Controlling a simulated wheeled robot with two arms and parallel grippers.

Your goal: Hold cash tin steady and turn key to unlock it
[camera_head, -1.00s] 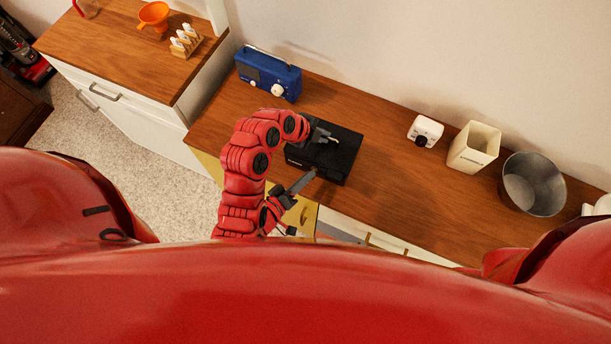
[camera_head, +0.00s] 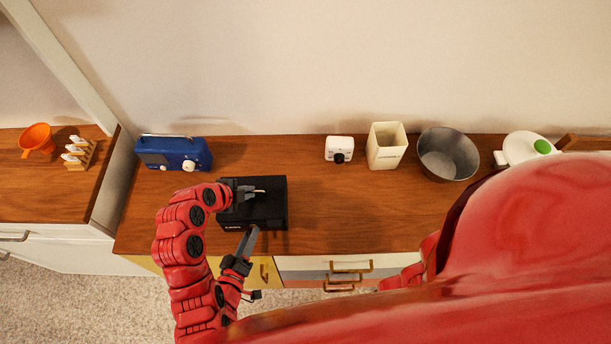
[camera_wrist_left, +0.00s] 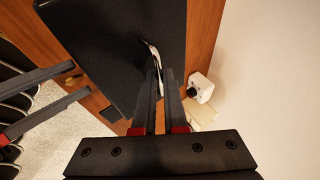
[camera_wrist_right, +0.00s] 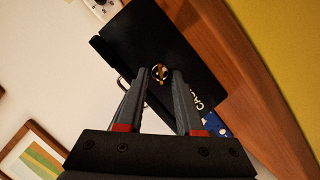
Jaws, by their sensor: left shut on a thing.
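The black cash tin (camera_head: 270,214) stands on the wooden counter, with a silver handle on its lid. My left gripper (camera_head: 254,192) is above the lid. In the left wrist view its fingers (camera_wrist_left: 162,72) are closed on the silver handle (camera_wrist_left: 154,50). My right gripper (camera_head: 252,230) is at the tin's front side. In the right wrist view its fingers (camera_wrist_right: 159,72) are apart, one on each side of a small brass-coloured key (camera_wrist_right: 159,74) at the tin's front face. The key is hidden in the head view. I cannot tell whether a finger touches it.
A blue radio (camera_head: 174,153) stands to the left of the tin. A white timer (camera_head: 339,143), a cream canister (camera_head: 386,150) and a metal bucket (camera_head: 447,155) stand along the wall to the right. The counter right of the tin is clear.

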